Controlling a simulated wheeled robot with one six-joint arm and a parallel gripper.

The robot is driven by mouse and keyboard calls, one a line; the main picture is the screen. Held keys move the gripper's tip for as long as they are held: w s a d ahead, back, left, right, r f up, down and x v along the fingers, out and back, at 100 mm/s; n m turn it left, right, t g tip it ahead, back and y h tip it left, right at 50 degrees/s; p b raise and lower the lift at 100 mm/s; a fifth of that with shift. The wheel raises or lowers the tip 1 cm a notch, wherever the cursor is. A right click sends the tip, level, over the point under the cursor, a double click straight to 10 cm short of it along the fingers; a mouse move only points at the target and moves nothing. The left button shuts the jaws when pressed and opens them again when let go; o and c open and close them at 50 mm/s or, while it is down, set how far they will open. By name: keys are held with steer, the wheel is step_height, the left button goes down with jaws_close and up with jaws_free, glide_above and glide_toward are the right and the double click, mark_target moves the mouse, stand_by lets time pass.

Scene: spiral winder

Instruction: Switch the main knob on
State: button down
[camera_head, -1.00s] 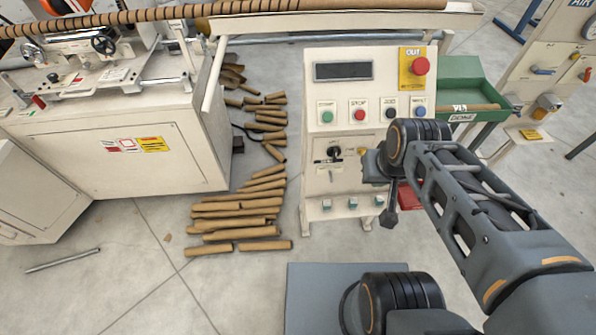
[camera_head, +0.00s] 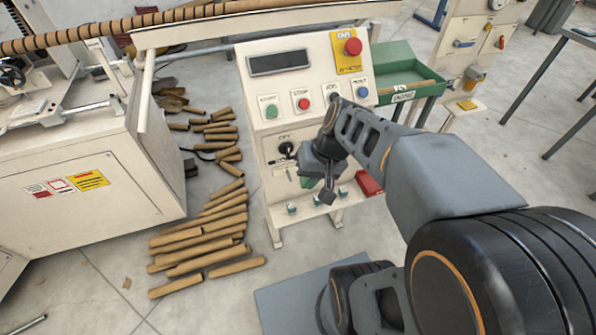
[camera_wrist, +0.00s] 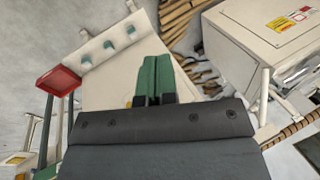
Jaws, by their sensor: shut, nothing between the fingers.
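The main knob (camera_head: 287,148) is a black rotary knob on the lower front of the cream control panel (camera_head: 255,110), under an "OFF" label. My gripper (camera_head: 307,182) is just right of and below the knob in the head view, apart from it in the picture. Its depth from the panel is hard to judge. In the wrist view the green fingers (camera_wrist: 154,78) are together, with nothing between them, and point at the panel front (camera_wrist: 112,78). The knob does not show in the wrist view.
A row of coloured buttons (camera_head: 302,103) and a red emergency stop (camera_head: 353,47) sit above the knob. Small switches (camera_head: 291,208) line the panel's bottom. Cardboard tubes (camera_head: 205,235) lie on the floor to the left.

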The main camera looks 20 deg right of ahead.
steer(key=w+d+f+m+y+b, duration=0.2)
steer(key=w+f+y+b, duration=0.35)
steer(key=f, duration=0.35)
steer(key=m+t+y+b, duration=0.3)
steer(key=m+t+b, duration=0.2)
steer(key=t+b, duration=0.7)
glide_toward(287, 151)
steer(key=d+f, duration=0.4)
steer(key=d, duration=0.4)
steer(key=shift+s, duration=0.5)
steer(key=shift+f, duration=0.1)
steer(key=s+a+b+x, duration=0.2)
steer(key=x, duration=1.1)
steer(key=shift+f, duration=0.2)
steer(key=shift+s+f, duration=0.1)
steer(key=shift+s, duration=0.05)
